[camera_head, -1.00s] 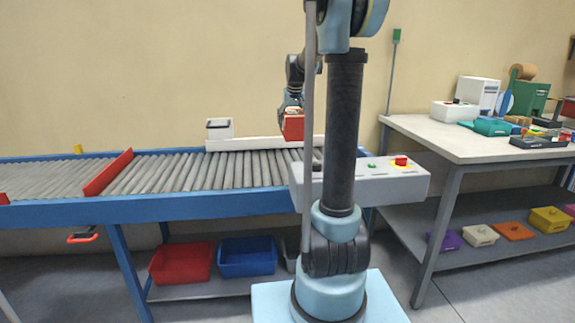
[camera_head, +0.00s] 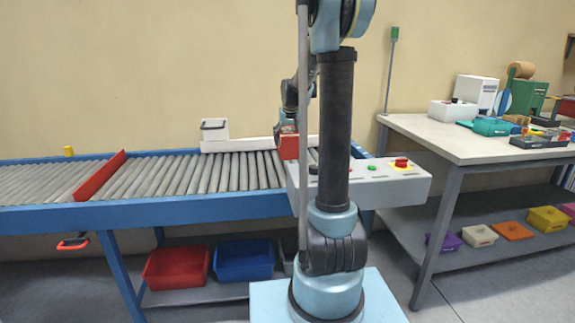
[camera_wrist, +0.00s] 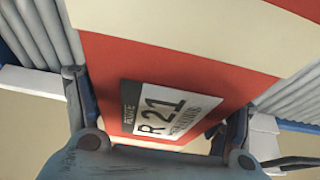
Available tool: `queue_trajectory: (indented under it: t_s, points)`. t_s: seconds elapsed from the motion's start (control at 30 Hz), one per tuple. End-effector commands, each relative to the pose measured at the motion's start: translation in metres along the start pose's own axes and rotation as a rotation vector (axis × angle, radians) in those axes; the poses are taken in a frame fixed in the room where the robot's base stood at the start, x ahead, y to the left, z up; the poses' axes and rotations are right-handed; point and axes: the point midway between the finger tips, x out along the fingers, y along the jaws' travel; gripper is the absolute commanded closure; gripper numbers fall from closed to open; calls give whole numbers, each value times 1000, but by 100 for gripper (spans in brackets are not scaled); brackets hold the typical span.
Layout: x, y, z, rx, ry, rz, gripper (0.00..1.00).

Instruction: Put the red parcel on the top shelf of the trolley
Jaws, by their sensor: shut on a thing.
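The red parcel (camera_head: 289,146) is held by my gripper (camera_head: 287,128) at the right part of the roller conveyor in the head view. In the wrist view the red parcel (camera_wrist: 105,62) fills the middle, with a cream band and a white label reading "R 21". My gripper's fingers (camera_wrist: 158,125) are on its two sides, shut on it. Whether the parcel touches the rollers cannot be told. My arm's column hides part of the conveyor behind it. No trolley can be made out in either view.
The conveyor (camera_head: 215,173) has a red divider (camera_head: 100,177) across it and a control box (camera_head: 385,182) at its right end. A small white box (camera_head: 214,129) stands at its back. A workbench (camera_head: 445,138) with tools stands at right. Red (camera_head: 176,267) and blue (camera_head: 244,261) bins sit below.

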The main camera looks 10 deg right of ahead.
Motion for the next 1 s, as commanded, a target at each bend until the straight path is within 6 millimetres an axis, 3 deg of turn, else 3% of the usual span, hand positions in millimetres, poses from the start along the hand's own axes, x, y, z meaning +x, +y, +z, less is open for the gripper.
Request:
queue_trajectory:
  t_s: [0.2,0.7,1.0]
  points:
    - [30,0,12,0,0,0,90]
    - [74,0,30,0,0,0,90]
    - [79,0,32,0,0,0,90]
